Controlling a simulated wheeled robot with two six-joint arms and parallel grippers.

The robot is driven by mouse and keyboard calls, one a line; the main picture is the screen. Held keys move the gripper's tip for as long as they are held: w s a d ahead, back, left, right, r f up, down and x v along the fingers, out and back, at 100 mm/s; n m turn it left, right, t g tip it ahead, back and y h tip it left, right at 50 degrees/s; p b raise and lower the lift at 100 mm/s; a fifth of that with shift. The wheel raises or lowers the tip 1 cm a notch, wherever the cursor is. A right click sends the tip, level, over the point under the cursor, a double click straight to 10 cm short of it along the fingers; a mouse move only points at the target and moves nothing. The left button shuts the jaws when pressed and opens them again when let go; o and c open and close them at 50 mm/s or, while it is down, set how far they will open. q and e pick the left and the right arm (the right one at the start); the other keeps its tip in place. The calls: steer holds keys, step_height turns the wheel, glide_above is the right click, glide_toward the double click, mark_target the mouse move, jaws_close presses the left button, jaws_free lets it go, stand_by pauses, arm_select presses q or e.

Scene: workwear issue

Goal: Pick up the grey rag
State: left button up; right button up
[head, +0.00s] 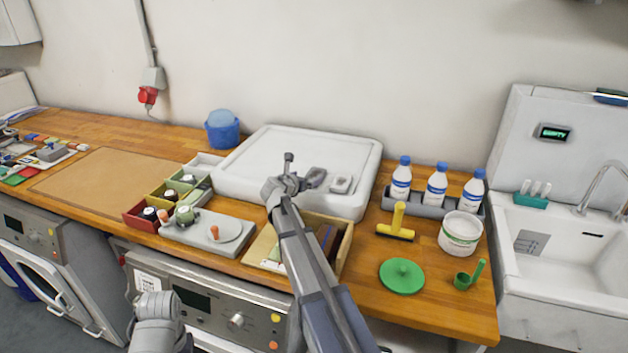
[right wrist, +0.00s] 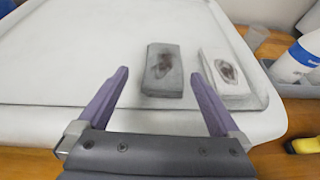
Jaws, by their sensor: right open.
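The grey rag (head: 315,177) is a small folded dark-grey pad with a dark stain on top. It lies on the white raised tray (head: 255,160), near its front right. In the right wrist view the grey rag (right wrist: 162,72) sits ahead, between the lines of the two fingers. A white rag (head: 341,184) with a similar stain lies just right of it; it also shows in the wrist view (right wrist: 228,75). My right gripper (right wrist: 158,85) is open and empty, close to the grey rag. In the head view my right gripper (head: 298,176) is left of the rag.
Several white bottles with blue caps (head: 436,188) stand in a grey holder right of the tray. A yellow squeegee (head: 397,222), a white tub (head: 460,233) and a green disc (head: 403,276) are in front. A wooden box (head: 343,250) lies below my right arm. A blue bucket (head: 222,130) stands left.

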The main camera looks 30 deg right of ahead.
mark_target(312, 176)
steer(key=shift+s+b+x, duration=0.25)
steer(key=shift+b+x, duration=0.85)
steer(key=shift+x, duration=1.45)
steer(key=shift+f, duration=0.1)
steer(key=c, duration=1.3)
